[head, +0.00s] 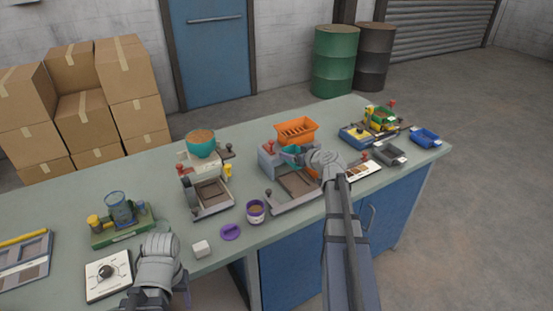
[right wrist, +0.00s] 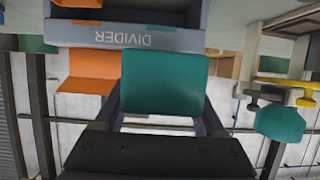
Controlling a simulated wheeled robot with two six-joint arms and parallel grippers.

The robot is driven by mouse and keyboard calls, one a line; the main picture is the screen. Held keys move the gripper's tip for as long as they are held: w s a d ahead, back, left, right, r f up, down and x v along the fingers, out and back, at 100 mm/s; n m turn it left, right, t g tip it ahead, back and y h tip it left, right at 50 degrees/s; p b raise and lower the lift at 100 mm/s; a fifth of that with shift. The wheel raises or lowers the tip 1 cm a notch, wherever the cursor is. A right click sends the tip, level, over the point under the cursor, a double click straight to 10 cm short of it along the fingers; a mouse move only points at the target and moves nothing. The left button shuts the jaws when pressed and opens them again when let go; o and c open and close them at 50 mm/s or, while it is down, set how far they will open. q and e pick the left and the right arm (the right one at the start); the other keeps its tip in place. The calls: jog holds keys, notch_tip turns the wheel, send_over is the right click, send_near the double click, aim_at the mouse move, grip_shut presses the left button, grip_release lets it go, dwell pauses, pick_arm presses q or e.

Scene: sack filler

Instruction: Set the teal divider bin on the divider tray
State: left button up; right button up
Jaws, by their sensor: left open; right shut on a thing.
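My right gripper (head: 297,157) is shut on the teal divider bin (right wrist: 165,83), gripping it between its two fingers. In the head view the bin (head: 291,155) shows as a small teal patch, partly hidden by my right wrist. A blue-grey part marked DIVIDER (right wrist: 140,37) lies just above the bin in the right wrist view, its lettering upside down. The grey divider tray (head: 296,203) lies in front of the orange hopper station. I cannot tell whether the bin touches it. My left gripper (head: 157,291) is open at the near edge of the bench, its fingers barely visible.
An orange hopper (head: 295,131) stands behind the bin. A teal bowl (head: 201,144) on a second station stands to the left. A purple-rimmed cup (head: 255,211), purple lid (head: 231,232) and white cube (head: 201,249) are near the front edge. Blue and grey trays sit right.

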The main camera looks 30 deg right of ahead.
aim_at(292, 180)
jog(key=shift+d, duration=0.15)
jog(key=shift+f, duration=0.1)
notch_tip(292, 180, down, 8)
jog(key=b, duration=0.8)
jog(key=shift+f, duration=0.1)
jog(key=shift+f+b, duration=0.65)
jog(key=shift+b, duration=0.2)
dwell(1.6)
jog(key=o, duration=1.3)
jog(key=shift+r, duration=0.1)
